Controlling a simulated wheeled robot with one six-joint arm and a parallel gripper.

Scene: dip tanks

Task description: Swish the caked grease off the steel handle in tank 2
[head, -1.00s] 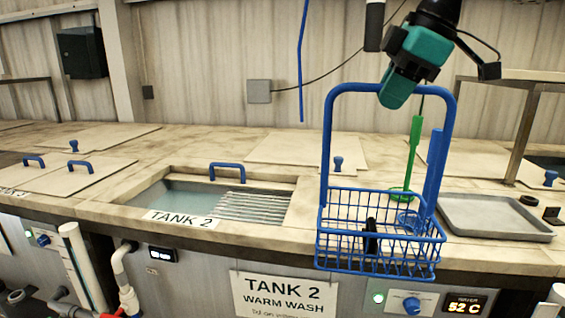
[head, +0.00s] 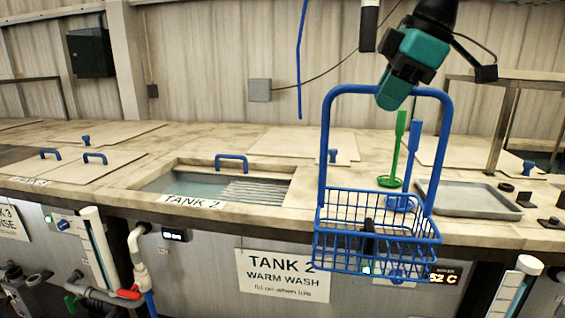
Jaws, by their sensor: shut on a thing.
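My gripper (head: 392,98) is shut on the top bar of a blue wire basket (head: 378,268) and holds it upright in the air, in front of the counter's edge. A dark, narrow object (head: 369,240) stands inside the basket; it may be the greasy steel handle, but it is too small to tell its surface. Tank 2 (head: 195,202) is left of the basket. It is open, with pale bluish liquid (head: 195,186) on its left and a slatted metal rack (head: 258,190) on its right. The basket is clear of the tank.
A green paddle (head: 399,145) and a blue one (head: 414,150) stand on the counter behind the basket. A grey tray (head: 470,200) lies to the right. Closed lids (head: 75,163) with blue handles are at left. A blue handle (head: 231,157) rises behind tank 2.

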